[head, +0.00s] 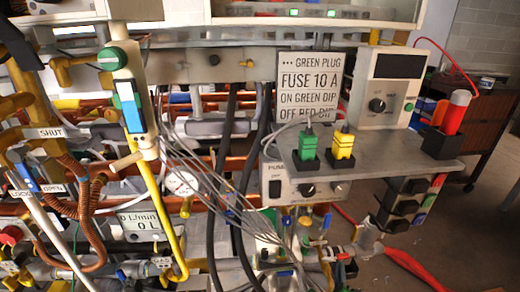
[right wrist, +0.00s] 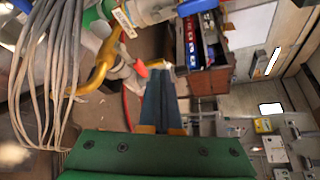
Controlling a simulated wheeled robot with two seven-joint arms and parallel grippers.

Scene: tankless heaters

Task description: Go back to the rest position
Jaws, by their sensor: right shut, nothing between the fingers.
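My right gripper (right wrist: 160,75) shows in the right wrist view. Its green body fills the bottom of that view. Its two blue-grey fingers lie together, with nothing between them. A bundle of grey cables (right wrist: 42,75) hangs to the left of the fingers, and a yellow pipe (right wrist: 103,62) is beyond them on the left. In the head view I cannot pick out my right gripper clearly among the cables and pipes low in the middle. My left gripper is not in view.
In the head view a shelf (head: 400,152) carries a green plug (head: 308,147), a yellow plug (head: 342,148) and a red cylinder (head: 456,112). Grey cables (head: 215,185) hang before dense pipework. Black hoses (head: 247,140) run beside them. Open floor (head: 465,235) lies at the right.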

